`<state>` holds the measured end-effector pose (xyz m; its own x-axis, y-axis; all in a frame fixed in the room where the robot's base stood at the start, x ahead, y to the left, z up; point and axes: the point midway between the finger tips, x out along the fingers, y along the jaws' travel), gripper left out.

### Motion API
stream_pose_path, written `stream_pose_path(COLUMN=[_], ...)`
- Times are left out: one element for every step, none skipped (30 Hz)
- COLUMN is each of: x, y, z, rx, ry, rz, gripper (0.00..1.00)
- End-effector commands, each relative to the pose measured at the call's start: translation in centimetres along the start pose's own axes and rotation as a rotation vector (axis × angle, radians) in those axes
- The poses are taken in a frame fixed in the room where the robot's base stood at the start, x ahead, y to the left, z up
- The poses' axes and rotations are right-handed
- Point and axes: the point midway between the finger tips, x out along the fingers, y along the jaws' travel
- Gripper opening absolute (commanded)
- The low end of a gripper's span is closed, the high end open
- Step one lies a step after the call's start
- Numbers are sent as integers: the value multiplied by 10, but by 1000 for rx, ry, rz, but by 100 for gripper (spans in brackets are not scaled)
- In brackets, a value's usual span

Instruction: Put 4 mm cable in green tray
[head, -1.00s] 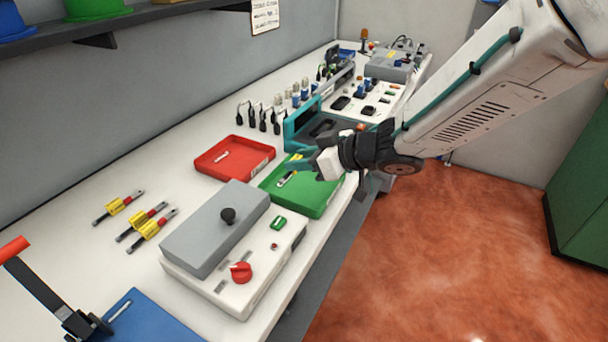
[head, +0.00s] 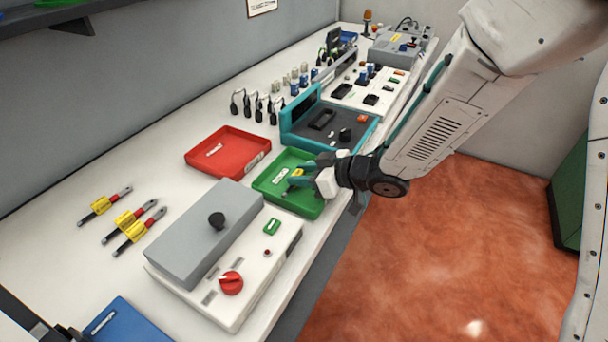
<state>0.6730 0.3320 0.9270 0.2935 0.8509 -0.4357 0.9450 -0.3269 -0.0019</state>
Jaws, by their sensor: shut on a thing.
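The green tray (head: 268,194) sits near the front edge of the bench. My gripper (head: 293,177) is over it, with its teal fingers down at the tray's inside. Three cables with yellow labels and red and black ends (head: 128,222) lie apart on the bench at the left.
A red tray (head: 208,165) stands behind and left of the green one. A grey and white box with a red knob (head: 231,283) is in front. A teal fixture (head: 330,124) stands just beyond. A blue tray (head: 125,322) is at bottom left. Black plugs stand along the back.

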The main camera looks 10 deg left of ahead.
Motion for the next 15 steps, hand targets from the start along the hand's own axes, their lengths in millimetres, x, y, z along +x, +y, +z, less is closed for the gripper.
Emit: stream_pose_path(x=[2,2,2,2,2,1,1,1,1,1,2,2,2,2,2], y=[0,0,1,1,1,1,2,2,2,2,2,2,2,2,2], z=[4,5,6,6,5,5,5,5,6,6,7,8,9,8,8], rx=[0,-1,-1,-1,-1,-1,-1,-1,-1,0,0,0,1,0,0], ry=[-1,-1,0,0,0,0,0,0,0,0,0,0,0,0,0], rz=[1,1,1,2,2,3,3,3,3,3,3,3,3,3,3], gripper=[7,7,7,7,7,7,7,7,7,7,7,7,7,39,50])
